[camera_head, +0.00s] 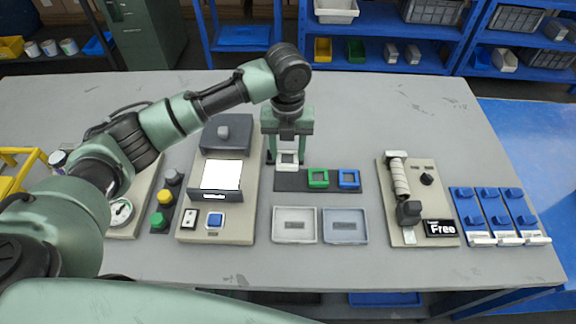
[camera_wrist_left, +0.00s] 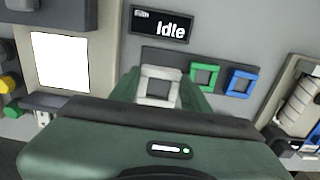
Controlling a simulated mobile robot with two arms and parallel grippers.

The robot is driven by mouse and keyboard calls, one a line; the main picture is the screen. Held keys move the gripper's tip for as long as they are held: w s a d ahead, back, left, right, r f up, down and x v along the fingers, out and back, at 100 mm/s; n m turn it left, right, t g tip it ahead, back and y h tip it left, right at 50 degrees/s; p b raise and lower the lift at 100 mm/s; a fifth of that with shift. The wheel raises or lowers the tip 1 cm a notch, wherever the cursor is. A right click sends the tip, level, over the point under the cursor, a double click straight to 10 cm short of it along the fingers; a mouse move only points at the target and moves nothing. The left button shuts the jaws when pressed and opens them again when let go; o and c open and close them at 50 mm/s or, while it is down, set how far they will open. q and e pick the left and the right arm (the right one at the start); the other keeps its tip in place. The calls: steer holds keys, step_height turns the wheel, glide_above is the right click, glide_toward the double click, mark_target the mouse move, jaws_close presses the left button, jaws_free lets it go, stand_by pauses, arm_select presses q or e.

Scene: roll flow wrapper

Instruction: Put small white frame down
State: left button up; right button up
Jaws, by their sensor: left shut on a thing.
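The small white frame (camera_head: 287,159) is held in my left gripper (camera_head: 287,160), at the left end of a dark strip-shaped holder (camera_head: 333,187). The frame also shows in the left wrist view (camera_wrist_left: 160,87), between the green fingers. My left gripper is shut on it and points down. I cannot tell whether the frame touches the holder. A green frame (camera_head: 318,178) and a blue frame (camera_head: 348,179) sit on the holder to the right. My right gripper is not in view.
Two shallow trays, light grey (camera_head: 281,237) and blue-grey (camera_head: 359,237), lie in front of the holder. A machine with a lit white panel (camera_head: 221,174) stands close left. A roller unit (camera_head: 399,176) and blue units (camera_head: 497,207) are at right. A display (camera_wrist_left: 160,25) reads "Idle".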

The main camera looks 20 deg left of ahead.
mark_target(288, 175)
arm_select(q)
steer(key=shift+f, duration=3.55)
steer(key=shift+f, duration=0.1)
steer(key=o, duration=1.3)
step_height(288, 175, up, 12)
steer(key=shift+r+b, duration=0.15)
steer(key=shift+b, duration=0.35)
